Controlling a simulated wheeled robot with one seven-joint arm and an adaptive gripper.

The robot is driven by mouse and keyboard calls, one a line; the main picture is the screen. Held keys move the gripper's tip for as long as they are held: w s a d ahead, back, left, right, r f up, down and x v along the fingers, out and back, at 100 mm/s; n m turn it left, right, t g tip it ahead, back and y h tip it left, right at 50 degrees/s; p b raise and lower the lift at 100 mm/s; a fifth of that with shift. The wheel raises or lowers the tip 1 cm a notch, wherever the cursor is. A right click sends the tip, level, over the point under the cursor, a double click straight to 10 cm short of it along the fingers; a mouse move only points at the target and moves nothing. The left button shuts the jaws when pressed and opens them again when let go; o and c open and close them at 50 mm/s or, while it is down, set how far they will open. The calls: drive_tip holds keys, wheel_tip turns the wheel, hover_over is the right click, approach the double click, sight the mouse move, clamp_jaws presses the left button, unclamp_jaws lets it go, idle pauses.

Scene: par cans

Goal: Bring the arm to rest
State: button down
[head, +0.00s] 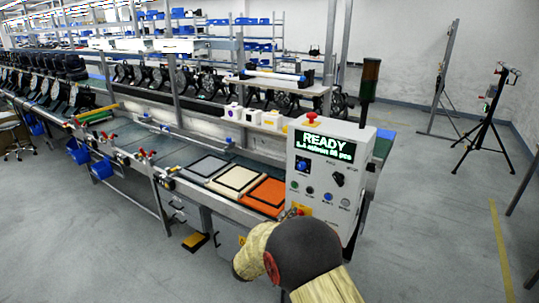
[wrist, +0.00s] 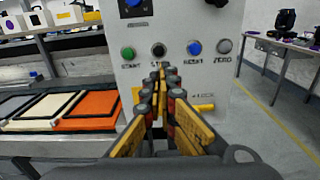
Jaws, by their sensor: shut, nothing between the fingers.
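My gripper (wrist: 161,72) is shut and empty, its yellow and dark fingers pointing at the front of a white control box. In the head view, my arm reaches up from the bottom edge and hides most of the gripper (head: 295,212). The control box (head: 352,165) has a green-lit display (head: 325,147) reading READY. In the wrist view the fingertips appear just below the black button (wrist: 158,50), between the green button (wrist: 127,53) and the blue button (wrist: 194,48). I cannot tell whether they touch the panel.
Grey, cream and orange square trays (head: 263,193) lie on the bench left of the box. A red emergency knob (head: 312,116) and a stack light (head: 369,78) top the box. A tripod (head: 487,110) stands at the right. The floor on the right is mostly clear.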

drive_tip(key=s+d+f+m+g+h, duration=0.1)
drive_tip(key=s+d+f+m+g, duration=0.4)
drive_tip(key=s+f, duration=0.3)
drive_tip(key=s+d+r+m+g+y, duration=0.1)
drive_tip(key=s+d+m+g, duration=0.3)
drive_tip(key=s, duration=0.4)
drive_tip(key=s+d+r+m+g+y, duration=0.1)
drive_tip(key=s+m+g, duration=0.2)
drive_tip(key=s+m, duration=0.45)
drive_tip(key=s+a+r+m+y, duration=0.3)
drive_tip(key=s+r+m+y, duration=0.25)
drive_tip(key=s, duration=0.55)
drive_tip(key=s+a+r+m+y, duration=0.4)
drive_tip(key=s+r, duration=0.3)
drive_tip(key=s, duration=0.4)
drive_tip(key=s+d+r+m+t, duration=0.1)
drive_tip(key=d+r+m+t, duration=0.1)
drive_tip(key=d+r+t, duration=0.1)
wheel_tip(320, 180, up, 2)
drive_tip(key=shift+d+r, duration=0.2)
drive_tip(key=shift+d, duration=0.25)
